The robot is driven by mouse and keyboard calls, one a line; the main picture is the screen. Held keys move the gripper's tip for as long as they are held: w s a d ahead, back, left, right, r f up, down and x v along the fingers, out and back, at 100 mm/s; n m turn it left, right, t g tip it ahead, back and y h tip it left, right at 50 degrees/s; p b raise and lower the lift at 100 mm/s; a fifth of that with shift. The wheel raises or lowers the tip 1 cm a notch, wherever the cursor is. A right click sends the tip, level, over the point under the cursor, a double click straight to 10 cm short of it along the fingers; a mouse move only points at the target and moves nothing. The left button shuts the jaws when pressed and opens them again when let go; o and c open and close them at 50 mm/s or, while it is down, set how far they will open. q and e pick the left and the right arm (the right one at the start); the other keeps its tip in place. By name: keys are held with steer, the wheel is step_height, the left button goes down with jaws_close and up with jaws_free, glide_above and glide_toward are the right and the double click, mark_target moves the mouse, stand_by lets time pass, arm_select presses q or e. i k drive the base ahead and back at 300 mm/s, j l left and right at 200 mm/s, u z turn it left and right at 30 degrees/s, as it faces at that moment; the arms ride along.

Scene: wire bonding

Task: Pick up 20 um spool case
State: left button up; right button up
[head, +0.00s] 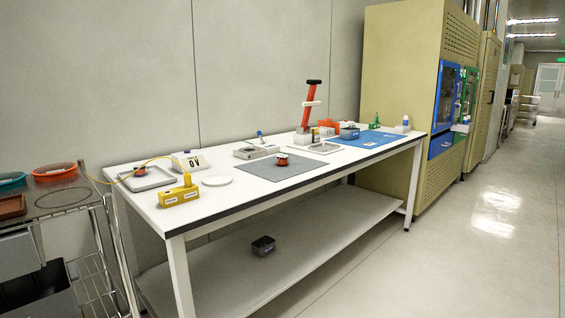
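I cannot tell for sure which item is the 20 um spool case, because the small labels are unreadable at this distance. A small red-orange and dark item (283,159) sits on the grey mat (262,174) in the middle of the white table. A blue-grey box (349,132) stands on the blue mat (378,139) at the table's far end. A dark box with a pale label (263,246) rests on the table's lower shelf (310,237). Neither of my grippers shows in the head view.
The white table (232,200) runs along the wall. A yellow labelled block (179,196), a grey tray (150,183) and a white round plate (217,181) stand near its left end. A wire cart (75,212) is at left. Floor at right (430,265) is clear.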

mark_target(281, 160)
steer(key=i+l+z, duration=0.1)
steer(key=i+l, duration=0.95)
steer(key=l, duration=0.15)
